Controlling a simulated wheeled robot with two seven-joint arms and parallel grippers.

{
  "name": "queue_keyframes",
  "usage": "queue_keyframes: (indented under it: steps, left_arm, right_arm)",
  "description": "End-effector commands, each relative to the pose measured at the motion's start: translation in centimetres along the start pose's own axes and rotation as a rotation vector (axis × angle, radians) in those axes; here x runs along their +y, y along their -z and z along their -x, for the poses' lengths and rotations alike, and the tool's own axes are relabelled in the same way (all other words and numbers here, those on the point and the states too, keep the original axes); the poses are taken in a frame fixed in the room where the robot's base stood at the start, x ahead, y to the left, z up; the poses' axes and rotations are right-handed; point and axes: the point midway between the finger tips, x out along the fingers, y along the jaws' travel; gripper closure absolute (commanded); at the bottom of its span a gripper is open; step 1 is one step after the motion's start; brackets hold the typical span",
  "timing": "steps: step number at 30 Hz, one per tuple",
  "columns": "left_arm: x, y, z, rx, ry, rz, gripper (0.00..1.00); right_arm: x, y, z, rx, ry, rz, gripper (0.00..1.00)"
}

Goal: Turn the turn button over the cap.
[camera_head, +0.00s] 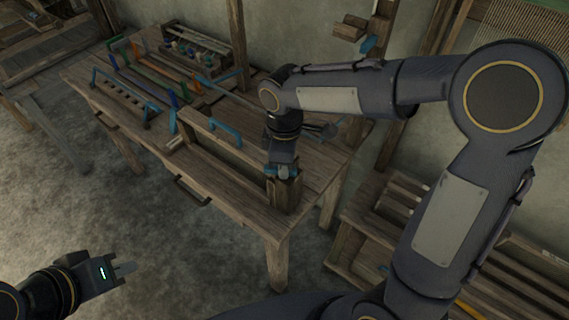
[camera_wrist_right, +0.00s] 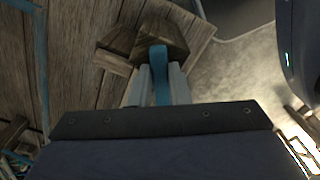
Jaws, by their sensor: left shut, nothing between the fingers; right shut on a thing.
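A blue piece, which looks like the turn button (camera_wrist_right: 159,72), stands between the two pale fingers of my right gripper (camera_wrist_right: 158,85) in the right wrist view. Its far end lies over a wooden end block (camera_wrist_right: 143,30), which may be the cap. In the head view my right gripper (camera_head: 282,172) reaches down onto this wooden block (camera_head: 285,195) at the near right end of a long wooden box on the bench. The fingers largely hide the button there. My left gripper (camera_head: 124,268) is shut and empty at the lower left, away from the bench.
The wooden bench (camera_head: 240,195) carries a blue handle (camera_head: 226,131), a blue-ended rack (camera_head: 125,97) and several coloured tools toward the back left. A slatted wooden bench (camera_head: 385,205) stands at the right, partly behind my right arm. Open floor lies at the left.

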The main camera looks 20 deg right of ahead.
Motion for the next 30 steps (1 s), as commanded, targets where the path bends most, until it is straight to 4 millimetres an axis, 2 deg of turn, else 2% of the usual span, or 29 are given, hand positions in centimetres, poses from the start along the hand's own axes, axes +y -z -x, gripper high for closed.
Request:
queue_keyframes:
  steps: [6, 15, 30]
  left_arm:
    - [0.00, 0.00, -0.01, 0.000, 0.000, 0.000, 1.00]
    - [-0.02, -0.02, -0.04, 0.000, 0.000, 0.000, 1.00]
    - [-0.03, -0.03, -0.05, 0.000, 0.000, 0.000, 1.00]
  right_arm:
    - [0.28, 0.00, 0.08, 0.001, -0.002, -0.197, 1.00]
    - [0.53, -0.07, 0.10, 0.001, -0.002, -0.404, 1.00]
    - [0.68, -0.14, 0.12, 0.002, -0.002, -0.526, 1.00]
